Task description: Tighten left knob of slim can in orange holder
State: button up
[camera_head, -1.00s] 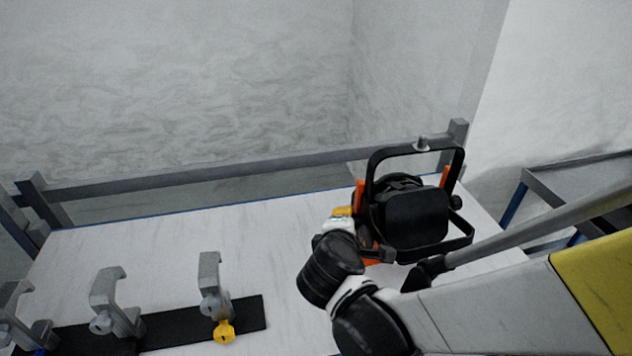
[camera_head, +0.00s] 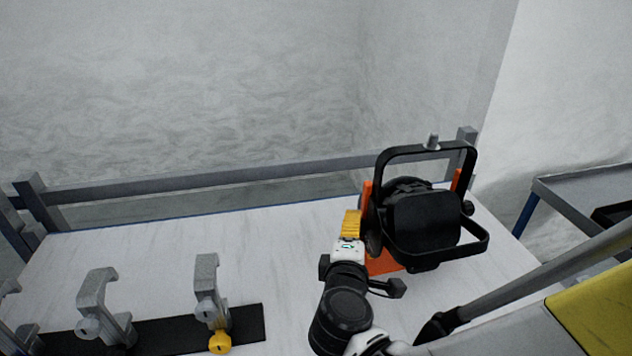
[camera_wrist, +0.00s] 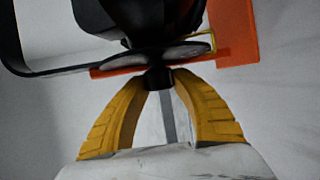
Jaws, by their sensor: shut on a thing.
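The slim can (camera_head: 421,222) is black and stands in the orange holder (camera_head: 386,262) at the right side of the table, with its black yoke raised around it. In the wrist view the can's underside (camera_wrist: 150,20) and the orange holder (camera_wrist: 236,40) fill the top. The left knob (camera_wrist: 158,79) is a small black cylinder there, below the can's side. My gripper (camera_wrist: 160,84) has yellow fingers shut on this knob, one on each side. In the head view my gripper (camera_head: 351,222) is at the can's left side, and the knob is hidden.
Several grey clamps stand on a black strip (camera_head: 160,328) at the front left; one clamp (camera_head: 207,285) has a yellow knob (camera_head: 220,343). A grey rail (camera_head: 240,172) runs along the table's back edge. A grey side table (camera_head: 585,190) is at the right. The table's middle (camera_head: 200,235) is clear.

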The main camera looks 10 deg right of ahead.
jog(key=o, duration=1.2)
jog(key=shift+d, duration=0.1)
jog(key=v, duration=1.2)
